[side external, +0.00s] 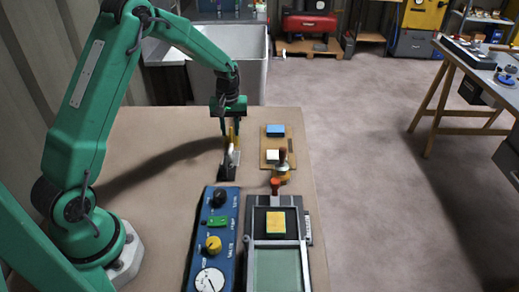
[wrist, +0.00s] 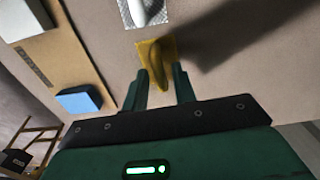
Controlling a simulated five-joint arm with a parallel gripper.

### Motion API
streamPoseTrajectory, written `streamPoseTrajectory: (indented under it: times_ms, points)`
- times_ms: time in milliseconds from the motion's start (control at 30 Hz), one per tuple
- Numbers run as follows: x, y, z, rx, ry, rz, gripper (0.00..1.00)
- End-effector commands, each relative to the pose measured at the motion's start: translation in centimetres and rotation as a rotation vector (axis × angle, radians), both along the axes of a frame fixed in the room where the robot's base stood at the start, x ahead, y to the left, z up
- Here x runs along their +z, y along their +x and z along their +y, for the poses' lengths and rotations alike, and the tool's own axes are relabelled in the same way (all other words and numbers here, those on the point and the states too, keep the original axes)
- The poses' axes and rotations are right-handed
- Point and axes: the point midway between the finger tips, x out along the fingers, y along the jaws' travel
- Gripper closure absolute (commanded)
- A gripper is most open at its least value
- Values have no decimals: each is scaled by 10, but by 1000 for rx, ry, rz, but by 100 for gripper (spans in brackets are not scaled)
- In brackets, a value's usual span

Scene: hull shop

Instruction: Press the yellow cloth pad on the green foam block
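The yellow cloth pad (wrist: 172,48) lies on the tan table in the wrist view, a flat square with a raised yellow grip (wrist: 157,66). It also shows in the side view (side external: 236,131), partly hidden by my gripper. My gripper (wrist: 160,76) is open, its two green fingers apart, with the near end of the grip in line with the gap. In the side view my gripper (side external: 229,119) points down above the pad. Whether the fingers touch it I cannot tell. I cannot pick out a green foam block in either view.
A silver-white pad (wrist: 146,12) is close to the yellow one. A brown board (side external: 263,148) bears a blue block (side external: 275,130) and a white block (side external: 272,155). A blue control panel (side external: 211,250) and a framed tray (side external: 303,255) with a yellow-orange block (side external: 276,222) stand nearer the camera.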

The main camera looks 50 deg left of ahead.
Motion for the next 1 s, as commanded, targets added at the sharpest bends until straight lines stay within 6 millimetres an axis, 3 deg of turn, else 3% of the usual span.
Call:
streamPoseTrajectory:
  times_ms: [33, 133, 467, 1000]
  points:
    - [0, 0, 0, 0, 0, 0, 84]
    - [0, 0, 0, 0, 0, 0, 100]
    - [5, 0, 0, 0, 0, 0, 100]
    - [35, 1, 0, 0, 1, -2, 100]
